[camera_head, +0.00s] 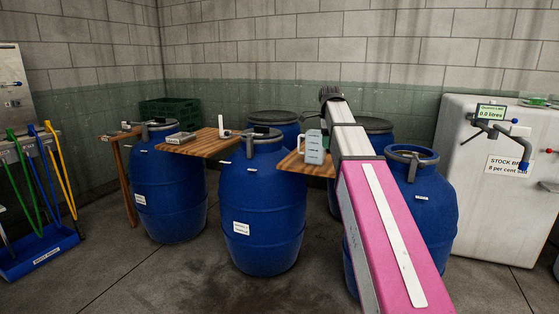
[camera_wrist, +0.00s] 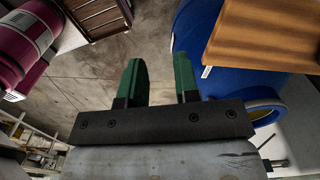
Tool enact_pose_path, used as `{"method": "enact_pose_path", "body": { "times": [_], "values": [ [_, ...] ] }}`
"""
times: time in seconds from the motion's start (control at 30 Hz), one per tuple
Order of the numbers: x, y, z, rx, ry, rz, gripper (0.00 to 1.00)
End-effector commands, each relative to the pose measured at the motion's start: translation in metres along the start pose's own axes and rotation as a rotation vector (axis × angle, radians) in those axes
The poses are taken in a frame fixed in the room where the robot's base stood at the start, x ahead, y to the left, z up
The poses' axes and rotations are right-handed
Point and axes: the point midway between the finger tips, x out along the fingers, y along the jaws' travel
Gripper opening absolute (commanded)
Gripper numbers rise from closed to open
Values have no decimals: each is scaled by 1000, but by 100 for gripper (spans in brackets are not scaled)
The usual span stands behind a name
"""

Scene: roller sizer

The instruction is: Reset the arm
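My arm shows in the head view as a pink link with a pale grey link beyond it. It reaches from the bottom right up to a dark end near the middle, in front of the blue barrels. I cannot make out my gripper's fingers in the head view. In the wrist view my gripper (camera_wrist: 160,75) has two green fingers standing apart, with nothing between them but the grey floor (camera_wrist: 85,75) farther off. A blue barrel (camera_wrist: 187,38) is just beyond the right finger, and a wooden board (camera_wrist: 255,35) is at the upper right.
Several blue barrels (camera_head: 262,205) stand along the wall, with wooden boards (camera_head: 205,144) at their tops. A white measuring jug (camera_head: 314,147) stands beside my arm. A white tank (camera_head: 480,200) with a display is at right. Brushes and a blue dustpan (camera_head: 40,250) are at left.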

Motion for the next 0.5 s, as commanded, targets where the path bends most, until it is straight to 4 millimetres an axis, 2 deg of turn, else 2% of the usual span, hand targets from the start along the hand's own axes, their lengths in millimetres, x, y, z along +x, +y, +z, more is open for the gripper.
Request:
{"method": "enact_pose_path", "body": {
  "times": [0.03,0.17,0.27,0.5],
  "values": [
    [17,5,-1,-37,1,4,29],
    [62,13,-3,-169,0,4,29],
    [104,22,-5,-296,0,5,29],
    [197,52,-10,-605,0,3,29]
  ]
}}
